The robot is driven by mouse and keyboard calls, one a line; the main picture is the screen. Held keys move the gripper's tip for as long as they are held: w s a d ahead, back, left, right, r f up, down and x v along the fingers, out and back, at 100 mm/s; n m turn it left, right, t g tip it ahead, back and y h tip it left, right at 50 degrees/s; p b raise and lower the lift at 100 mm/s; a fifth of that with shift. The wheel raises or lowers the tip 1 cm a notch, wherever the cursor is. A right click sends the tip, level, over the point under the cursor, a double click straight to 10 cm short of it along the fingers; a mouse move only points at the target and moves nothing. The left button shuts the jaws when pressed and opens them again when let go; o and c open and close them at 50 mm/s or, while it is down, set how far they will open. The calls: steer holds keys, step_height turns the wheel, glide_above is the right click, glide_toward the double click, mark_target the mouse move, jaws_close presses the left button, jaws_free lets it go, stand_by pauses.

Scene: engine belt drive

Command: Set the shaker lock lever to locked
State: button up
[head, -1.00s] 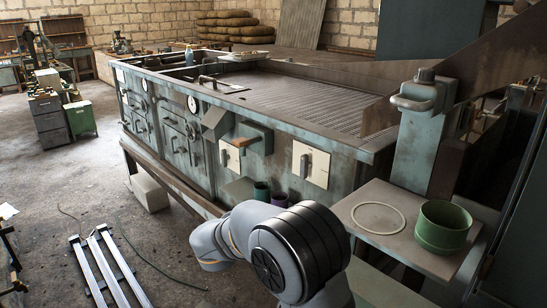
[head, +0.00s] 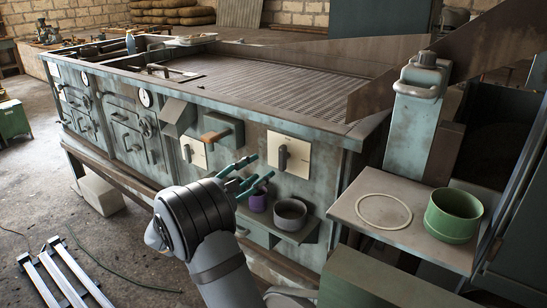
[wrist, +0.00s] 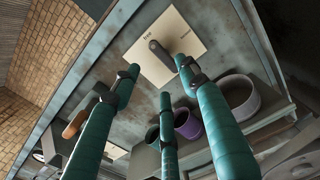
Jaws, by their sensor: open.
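In the head view a cream plate (head: 297,150) on the machine's front panel carries a dark lever (head: 283,157). I cannot tell which label the lever points to. My gripper (head: 258,172) has teal fingers, spread open and empty, to the left of the plate and lower. In the wrist view its fingertips (wrist: 157,80) point towards the plate, with the lever showing just beyond and between two of them, apart from them.
A purple cup (head: 258,199) and a grey cup (head: 291,214) stand on a small shelf below the plate. An orange-handled lever (head: 213,136) on a green box sits to the left. A green pot (head: 452,215) stands on a side table at right.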

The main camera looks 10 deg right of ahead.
mark_target(279, 156)
steer(key=p+x, duration=0.1)
steer(key=x, duration=0.9)
steer(key=shift+w, duration=0.15)
steer(key=shift+c, duration=1)
jaws_close()
